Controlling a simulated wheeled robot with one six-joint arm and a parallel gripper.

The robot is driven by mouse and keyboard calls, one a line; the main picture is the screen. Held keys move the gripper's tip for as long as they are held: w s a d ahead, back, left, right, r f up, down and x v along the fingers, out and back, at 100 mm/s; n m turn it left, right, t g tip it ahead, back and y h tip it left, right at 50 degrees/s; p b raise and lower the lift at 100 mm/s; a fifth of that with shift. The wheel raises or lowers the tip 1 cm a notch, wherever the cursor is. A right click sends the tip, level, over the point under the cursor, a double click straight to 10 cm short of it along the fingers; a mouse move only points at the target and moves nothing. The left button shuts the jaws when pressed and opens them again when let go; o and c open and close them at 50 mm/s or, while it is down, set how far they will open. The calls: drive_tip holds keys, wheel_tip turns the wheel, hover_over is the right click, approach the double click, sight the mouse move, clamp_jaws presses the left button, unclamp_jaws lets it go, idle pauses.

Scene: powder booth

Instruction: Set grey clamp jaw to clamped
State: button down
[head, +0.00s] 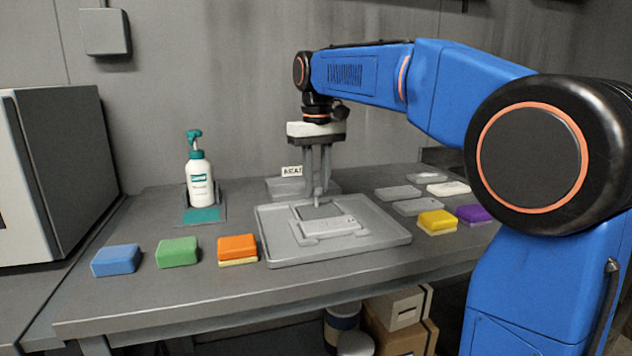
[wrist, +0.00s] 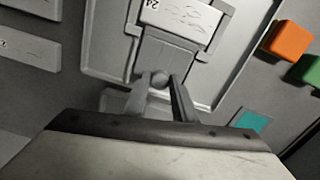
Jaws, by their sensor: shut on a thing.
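The grey clamp jaw (wrist: 168,55) is a flat sliding plate with a round knob, set in a grey fixture tray (head: 270,238) on the bench. In the head view the jaw (head: 318,211) is partly hidden by my fingers. My gripper (head: 318,192) points down from above and is shut on the jaw's knob; the wrist view shows my fingers (wrist: 160,88) on either side of it. A pale part (wrist: 180,18) with dark marks lies just beyond the jaw; in the head view this part (head: 330,227) lies flat in the tray's middle. I cannot tell whether the jaw touches it.
Blue (head: 116,260), green (head: 177,252) and orange (head: 237,248) blocks line the front left. A spray bottle (head: 200,181) stands behind them. Yellow (head: 437,220) and purple (head: 474,214) blocks and several flat plates lie right of the tray. A small label (head: 291,171) stands behind.

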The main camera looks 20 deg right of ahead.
drive_tip(key=c, duration=1.5)
unclamp_jaws()
drive_tip(key=shift+o, duration=0.2)
wheel_tip(320, 180, up, 17)
drive_tip(key=shift+r, duration=0.2)
